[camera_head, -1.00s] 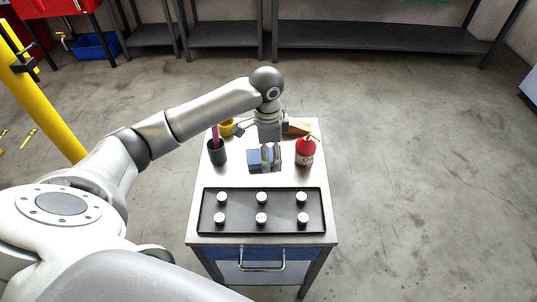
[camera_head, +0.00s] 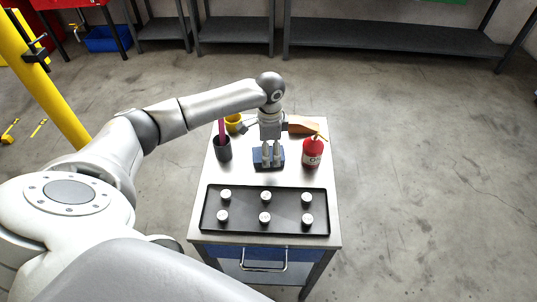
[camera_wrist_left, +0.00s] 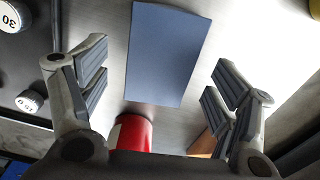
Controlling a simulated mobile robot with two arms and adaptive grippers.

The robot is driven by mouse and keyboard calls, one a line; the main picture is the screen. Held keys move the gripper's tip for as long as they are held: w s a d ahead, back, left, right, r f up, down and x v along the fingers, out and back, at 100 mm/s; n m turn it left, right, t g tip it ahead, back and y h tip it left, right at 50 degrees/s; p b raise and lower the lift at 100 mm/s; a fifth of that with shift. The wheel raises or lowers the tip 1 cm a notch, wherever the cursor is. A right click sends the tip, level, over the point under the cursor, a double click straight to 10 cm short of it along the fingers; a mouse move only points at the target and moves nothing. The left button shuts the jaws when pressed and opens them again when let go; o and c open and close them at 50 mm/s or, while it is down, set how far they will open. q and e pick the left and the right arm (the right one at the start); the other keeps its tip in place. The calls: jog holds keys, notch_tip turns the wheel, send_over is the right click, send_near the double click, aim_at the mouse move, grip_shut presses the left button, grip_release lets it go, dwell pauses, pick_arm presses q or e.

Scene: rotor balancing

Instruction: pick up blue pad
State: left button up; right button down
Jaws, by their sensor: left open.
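The blue pad (camera_head: 260,163) lies on the metal top of a small cart, behind the black tray. My left gripper (camera_head: 272,160) is open and points down over the pad, its fingers hiding part of it in the head view. In the left wrist view, the blue pad (camera_wrist_left: 165,50) shows as a flat rectangle between the two spread fingers of the left gripper (camera_wrist_left: 160,78). Clear gaps show on both sides, and the fingers do not appear to touch it. The height above the pad is hard to tell. My right gripper is not in view.
A red bottle (camera_head: 312,153) stands right of the pad, a dark cup (camera_head: 222,150) left. Behind are a yellow container (camera_head: 234,122) and a brown object (camera_head: 302,124). A black tray (camera_head: 235,229) with several white-topped weights lies in front.

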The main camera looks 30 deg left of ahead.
pick_arm(q)
notch_tip(320, 180, down, 2)
jog(key=shift+f, duration=0.1)
jog(key=c, duration=1.1)
jog(key=shift+r, duration=0.2)
jog(key=shift+w+r, duration=0.1)
jog(key=shift+r, duration=0.45)
jog(key=s+d+r+b, duration=0.1)
jog(key=s+d+r, duration=0.2)
jog(key=s+r, duration=0.8)
jog(key=s, duration=0.3)
jog(key=shift+r+b, duration=0.35)
jog(key=shift+b, duration=0.05)
